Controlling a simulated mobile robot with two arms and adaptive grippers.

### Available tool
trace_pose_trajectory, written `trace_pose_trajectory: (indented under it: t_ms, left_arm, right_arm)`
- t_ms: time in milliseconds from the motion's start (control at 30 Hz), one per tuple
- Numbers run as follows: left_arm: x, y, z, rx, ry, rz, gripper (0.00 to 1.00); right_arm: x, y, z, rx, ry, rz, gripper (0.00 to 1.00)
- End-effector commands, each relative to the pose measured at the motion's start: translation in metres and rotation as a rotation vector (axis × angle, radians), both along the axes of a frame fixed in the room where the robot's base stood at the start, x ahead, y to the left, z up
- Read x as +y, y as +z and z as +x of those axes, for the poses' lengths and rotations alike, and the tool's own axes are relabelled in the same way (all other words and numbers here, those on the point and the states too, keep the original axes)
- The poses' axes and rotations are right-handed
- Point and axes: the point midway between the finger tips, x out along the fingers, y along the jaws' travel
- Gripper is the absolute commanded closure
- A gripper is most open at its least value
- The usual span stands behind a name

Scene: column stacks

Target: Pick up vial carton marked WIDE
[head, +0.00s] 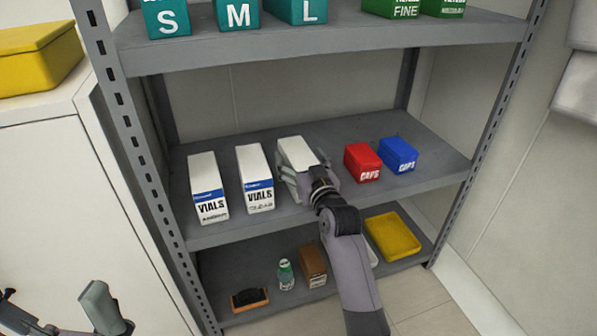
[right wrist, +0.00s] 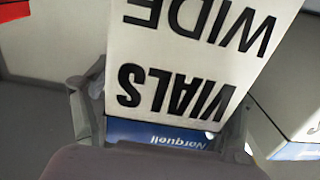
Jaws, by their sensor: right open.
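The white vial carton marked WIDE (head: 293,150) stands upright on the middle shelf, rightmost of three vial cartons. In the right wrist view the WIDE carton (right wrist: 190,60) appears upside down, with black lettering and a blue band. My right gripper (head: 306,180) is at the carton's front, hiding its label in the head view. It is open, with one finger (right wrist: 88,105) and the other (right wrist: 238,130) on either side of the carton. Contact cannot be told. My left gripper (head: 60,305) is low at the left edge, partly cut off, fingers apart and empty.
Red (head: 363,162) and blue (head: 398,155) CAPS boxes stand to the right. The upper shelf (head: 330,38) is above; the lower shelf holds a yellow tray (head: 392,236) and small items.

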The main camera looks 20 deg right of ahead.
Motion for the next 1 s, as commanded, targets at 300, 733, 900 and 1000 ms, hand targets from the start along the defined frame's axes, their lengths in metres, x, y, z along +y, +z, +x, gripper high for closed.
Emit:
trace_pose_trajectory:
  t_ms: [300,733,900,1000]
  left_arm:
    - [-0.0001,0.0007,0.0001,0.001,0.0,0.0,0.0]
    - [0.0001,0.0009,0.0,0.001,0.0,-0.001,0.0]
    - [0.0001,0.0009,-0.0001,0.001,0.0,-0.001,0.0]
    - [0.0003,0.001,-0.0001,0.001,0.0,-0.001,0.0]
  right_arm:
    - [-0.0001,0.0001,-0.0005,0.0,0.0,0.0,0.33]
    - [-0.0003,0.0,-0.0006,0.0,0.0,-0.001,0.62]
    - [-0.0002,-0.0001,-0.0006,0.0,0.0,-0.001,0.73]
    - [-0.0002,0.0,-0.0006,0.0,0.0,-0.001,0.8]
